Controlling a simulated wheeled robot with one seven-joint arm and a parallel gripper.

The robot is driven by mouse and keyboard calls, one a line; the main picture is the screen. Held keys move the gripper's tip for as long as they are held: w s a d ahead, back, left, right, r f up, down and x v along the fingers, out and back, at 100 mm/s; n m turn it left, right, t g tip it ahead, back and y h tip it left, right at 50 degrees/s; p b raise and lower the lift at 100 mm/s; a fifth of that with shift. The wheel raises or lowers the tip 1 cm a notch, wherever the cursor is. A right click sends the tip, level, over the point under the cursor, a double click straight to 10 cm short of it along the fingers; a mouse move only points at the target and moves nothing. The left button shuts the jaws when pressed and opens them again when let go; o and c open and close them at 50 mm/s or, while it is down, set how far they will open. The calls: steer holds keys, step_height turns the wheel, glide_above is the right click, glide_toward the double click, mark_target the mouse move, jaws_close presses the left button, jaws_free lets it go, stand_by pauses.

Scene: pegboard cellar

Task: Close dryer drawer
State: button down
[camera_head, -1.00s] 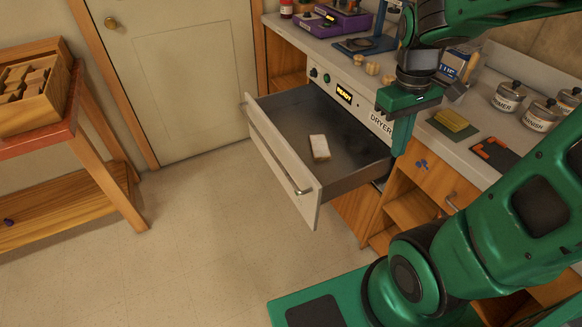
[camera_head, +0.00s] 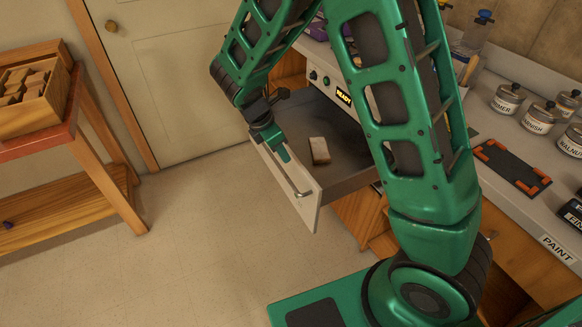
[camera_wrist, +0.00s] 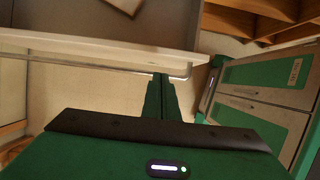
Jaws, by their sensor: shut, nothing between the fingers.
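The dryer drawer (camera_head: 350,185) is pulled out from the cabinet front in the head view, with its pale front panel (camera_head: 310,211) and metal handle (camera_head: 286,177) facing lower left. A small pale block (camera_head: 319,150) lies inside on the drawer floor. My gripper (camera_head: 284,154) is shut and empty, at the drawer's outer face near the handle; I cannot tell whether it touches. In the wrist view my fingers (camera_wrist: 161,96) point toward the drawer's front edge (camera_wrist: 110,50) and handle bar (camera_wrist: 185,77). My arm hides the dryer label and part of the drawer's right side.
A wooden table (camera_head: 75,120) with a box of wooden blocks (camera_head: 32,95) stands at the left. The counter (camera_head: 510,140) at the right holds labelled jars (camera_head: 508,98) and an orange-and-black tray (camera_head: 511,166). Floor (camera_head: 200,240) left of the drawer is clear. A closed door (camera_head: 175,70) is behind.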

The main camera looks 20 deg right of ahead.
glide_toward(294, 171)
steer(key=s+f, duration=0.1)
steer(key=s+d+f, duration=0.2)
steer(key=s, duration=0.1)
steer(key=shift+s+f, duration=0.1)
steer(key=shift+f, duration=0.3)
